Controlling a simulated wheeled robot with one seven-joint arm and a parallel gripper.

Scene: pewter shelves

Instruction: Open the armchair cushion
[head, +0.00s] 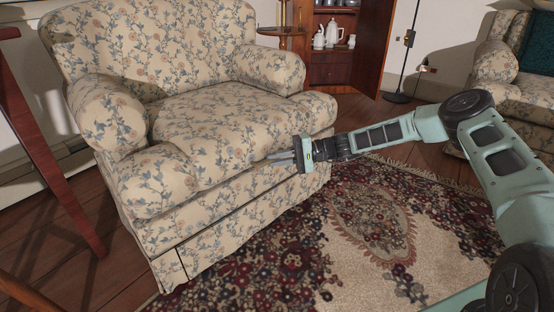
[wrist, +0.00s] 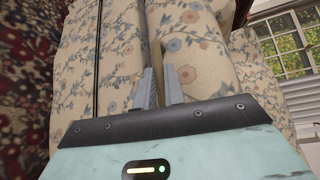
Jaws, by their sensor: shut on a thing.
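The armchair (head: 130,45) has a cream floral cover with blue and rust flowers. Its seat cushion (head: 215,112) lies flat between the two rolled arms; its front edge also shows in the wrist view (wrist: 205,55). My gripper (head: 270,158) is at the front of the seat, just below the cushion's front edge. In the wrist view, its two grey fingers (wrist: 160,85) stand on either side of a narrow tan strip along the cushion's edge and are shut on it. The exact contact at the fingertips is partly hidden.
A patterned rug (head: 385,225) covers the floor in front and to the right. A dark red wooden post (head: 45,140) stands at the left. A wooden cabinet (head: 340,75) with white teapots is behind. Another floral armchair (head: 500,95) is at the far right.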

